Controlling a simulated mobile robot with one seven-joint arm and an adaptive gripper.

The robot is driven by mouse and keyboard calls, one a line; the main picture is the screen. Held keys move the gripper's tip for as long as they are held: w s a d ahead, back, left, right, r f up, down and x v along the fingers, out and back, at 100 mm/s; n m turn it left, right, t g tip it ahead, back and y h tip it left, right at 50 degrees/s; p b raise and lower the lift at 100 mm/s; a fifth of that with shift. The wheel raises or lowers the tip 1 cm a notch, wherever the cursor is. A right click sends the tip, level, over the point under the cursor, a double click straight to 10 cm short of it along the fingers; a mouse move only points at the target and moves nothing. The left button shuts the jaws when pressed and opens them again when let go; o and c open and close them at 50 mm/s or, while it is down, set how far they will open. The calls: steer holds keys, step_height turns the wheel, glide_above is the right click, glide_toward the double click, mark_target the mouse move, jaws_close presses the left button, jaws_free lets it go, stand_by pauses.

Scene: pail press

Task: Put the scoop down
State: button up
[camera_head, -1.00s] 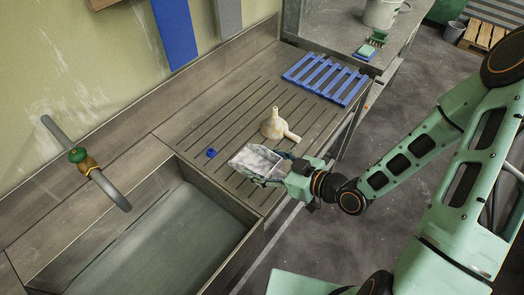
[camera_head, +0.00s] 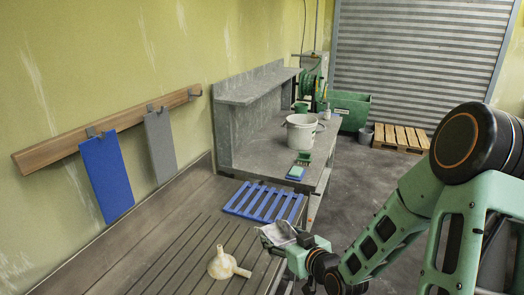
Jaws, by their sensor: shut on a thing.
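The scoop (camera_head: 277,234) is a pale, see-through metallic-looking piece at the end of my arm. My gripper (camera_head: 291,243) is shut on it and holds it at the right edge of the grooved drainboard (camera_head: 172,262), right of the funnel. The gripper's fingertips are small and partly hidden by the scoop. I cannot tell whether the scoop touches the board.
A cream funnel (camera_head: 222,265) lies on the drainboard. A blue slatted rack (camera_head: 263,202) lies at its far end. Beyond stand a white pail (camera_head: 301,133) and a green brush (camera_head: 304,158) on a grey bench (camera_head: 262,145).

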steer(key=w+d+r+m+h, duration=0.2)
steer(key=d+r+h, duration=0.1)
steer(key=r, duration=0.3)
steer(key=w+d+r+m+t+h, duration=0.1)
steer(key=w+d+r+m+h, duration=0.2)
steer(key=d+r, duration=0.2)
step_height(320, 180, up, 3)
steer(key=shift+f, duration=0.2)
steer(key=shift+s, duration=0.1)
